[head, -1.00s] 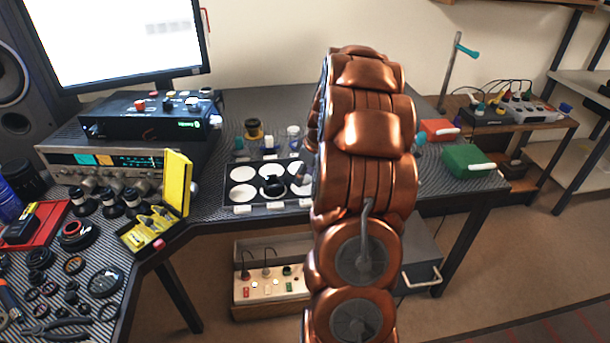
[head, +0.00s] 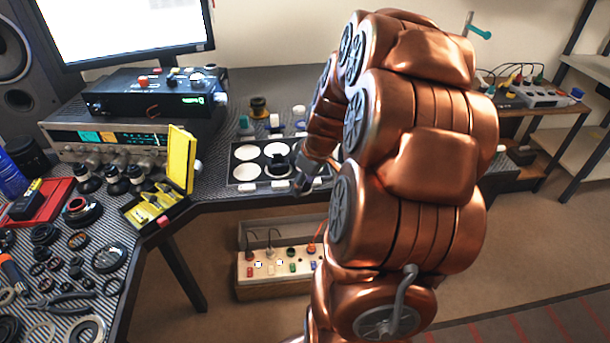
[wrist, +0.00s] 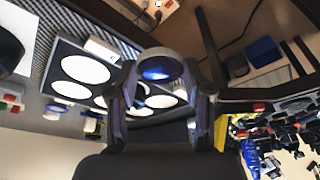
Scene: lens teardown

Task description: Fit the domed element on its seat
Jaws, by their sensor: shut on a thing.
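My gripper (wrist: 160,75) is shut on a round glassy element with a grey rim and a blue glint, which looks like the domed element (wrist: 158,66). The fingers hold it by opposite sides of its rim. In the head view my gripper (head: 301,184) hangs at the front edge of a dark tray (head: 233,174) with white round pads; the element cannot be made out there. A black ring-shaped part (head: 278,164) sits on one pad, just left of my gripper. I cannot tell whether it is the seat. The tray also shows in the wrist view (wrist: 62,50).
A yellow open case (head: 180,165) stands left of the tray. Small bottles and a dark jar (head: 259,107) stand behind it. Lens rings and pliers (head: 60,300) cover the left bench. A box with switches (head: 275,262) sits below the bench edge.

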